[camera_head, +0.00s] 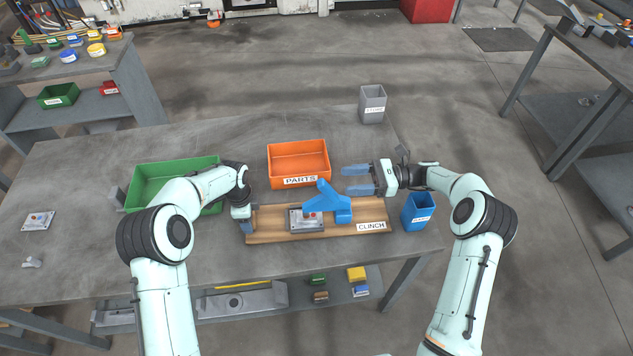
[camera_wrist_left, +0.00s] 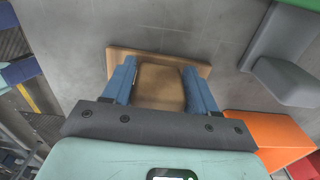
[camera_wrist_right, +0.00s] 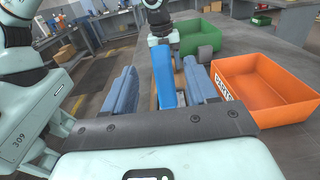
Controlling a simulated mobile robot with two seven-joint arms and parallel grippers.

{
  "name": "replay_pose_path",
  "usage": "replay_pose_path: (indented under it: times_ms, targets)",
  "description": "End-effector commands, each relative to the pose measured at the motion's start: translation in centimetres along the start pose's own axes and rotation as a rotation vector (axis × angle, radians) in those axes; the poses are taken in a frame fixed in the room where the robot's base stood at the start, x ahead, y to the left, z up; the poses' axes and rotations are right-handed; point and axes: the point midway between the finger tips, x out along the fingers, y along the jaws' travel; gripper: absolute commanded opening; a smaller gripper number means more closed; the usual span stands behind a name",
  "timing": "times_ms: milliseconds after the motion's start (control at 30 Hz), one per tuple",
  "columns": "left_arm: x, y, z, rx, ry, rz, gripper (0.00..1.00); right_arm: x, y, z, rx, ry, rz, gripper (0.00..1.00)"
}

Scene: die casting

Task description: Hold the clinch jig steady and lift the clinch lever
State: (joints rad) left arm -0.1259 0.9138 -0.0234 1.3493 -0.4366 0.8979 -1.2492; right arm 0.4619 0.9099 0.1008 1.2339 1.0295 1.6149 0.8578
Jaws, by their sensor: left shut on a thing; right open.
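The clinch jig is a wooden board (camera_head: 275,234) labelled CLINCH on the table, with a grey metal plate (camera_head: 306,220) at its middle. The blue clinch lever (camera_head: 327,194) rises at a slant over the plate, from a blue block on the board. My left gripper (camera_head: 244,222) is shut on the wooden block at the board's left end; the block (camera_wrist_left: 160,88) shows between its fingers in the left wrist view. My right gripper (camera_head: 358,180) is open and empty, to the right of the lever. In the right wrist view the lever (camera_wrist_right: 164,76) appears between the open fingers, ahead of them.
An orange PARTS bin (camera_head: 298,162) stands behind the jig and a green bin (camera_head: 150,182) behind my left gripper. A blue bin (camera_head: 418,211) is at the right edge, a grey bin (camera_head: 372,104) at the back. The table's left part is mostly clear.

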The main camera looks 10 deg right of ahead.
Motion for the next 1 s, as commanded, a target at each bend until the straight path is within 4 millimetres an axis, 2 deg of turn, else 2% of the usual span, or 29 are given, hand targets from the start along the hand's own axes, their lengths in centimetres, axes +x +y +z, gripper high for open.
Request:
replay_pose_path:
  times_ms: [200,433,633,900,933,1000]
  targets:
    - [-0.2,-0.1,-0.2,0.000,0.004,-0.005,0.00,4.7,0.1,0.2,-0.002,-0.001,0.004,0.57]
    - [-0.2,-0.1,-0.2,0.000,0.004,-0.005,0.00,8.5,0.0,0.2,-0.003,-0.002,0.002,0.57]
    - [-0.2,-0.1,-0.2,0.000,0.004,-0.005,0.00,9.9,0.0,0.1,-0.004,-0.002,-0.001,0.57]
    - [-0.2,-0.2,-0.2,0.000,0.004,-0.006,0.00,10.0,-0.1,0.1,-0.004,-0.001,-0.002,0.57]
    - [-0.2,-0.2,-0.2,0.000,0.004,-0.006,0.00,10.0,-0.1,0.1,-0.004,-0.001,-0.002,0.54]
    - [-0.2,-0.2,-0.2,0.000,0.004,-0.006,0.00,10.0,-0.1,0.1,-0.004,-0.001,-0.002,0.31]
